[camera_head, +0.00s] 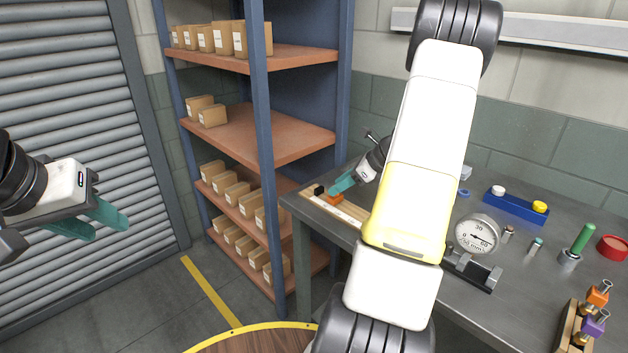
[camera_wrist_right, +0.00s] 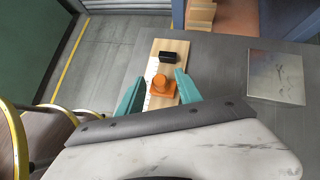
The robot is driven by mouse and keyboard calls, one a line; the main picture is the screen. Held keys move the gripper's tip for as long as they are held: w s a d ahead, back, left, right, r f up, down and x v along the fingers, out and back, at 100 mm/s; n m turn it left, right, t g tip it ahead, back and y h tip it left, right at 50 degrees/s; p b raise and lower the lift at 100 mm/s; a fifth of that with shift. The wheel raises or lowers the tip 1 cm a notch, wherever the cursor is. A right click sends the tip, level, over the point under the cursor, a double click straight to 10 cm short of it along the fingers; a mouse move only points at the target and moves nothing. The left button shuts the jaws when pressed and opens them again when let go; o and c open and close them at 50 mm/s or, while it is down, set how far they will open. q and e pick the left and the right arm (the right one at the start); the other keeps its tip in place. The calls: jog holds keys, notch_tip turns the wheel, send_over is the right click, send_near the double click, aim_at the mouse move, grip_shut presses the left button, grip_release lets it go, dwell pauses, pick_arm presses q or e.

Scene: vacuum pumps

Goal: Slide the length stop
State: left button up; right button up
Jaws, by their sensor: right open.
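The length stop is an orange block with a round knob (camera_wrist_right: 162,86), on a light wooden board with a white scale strip (camera_wrist_right: 154,68). A black block (camera_wrist_right: 167,57) sits near the board's far end. The orange stop also shows in the head view (camera_head: 334,199), at the left end of the bench. My right gripper (camera_wrist_right: 160,78) is open, its teal fingers on either side of the orange stop. I cannot tell whether they touch it. My right arm hides part of the board in the head view. My left gripper (camera_head: 111,233) is open and empty, well away from the bench.
On the grey bench (camera_head: 530,285) stand a round dial gauge (camera_head: 477,234), a blue tray (camera_head: 515,206), a green-handled tool (camera_head: 582,238) and a wooden rack (camera_head: 568,322). A flat square plate (camera_wrist_right: 276,77) lies beside the board. Shelves with boxes (camera_head: 262,140) stand behind.

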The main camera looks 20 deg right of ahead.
jog(key=shift+x, duration=1)
grip_shut()
dwell(0.7)
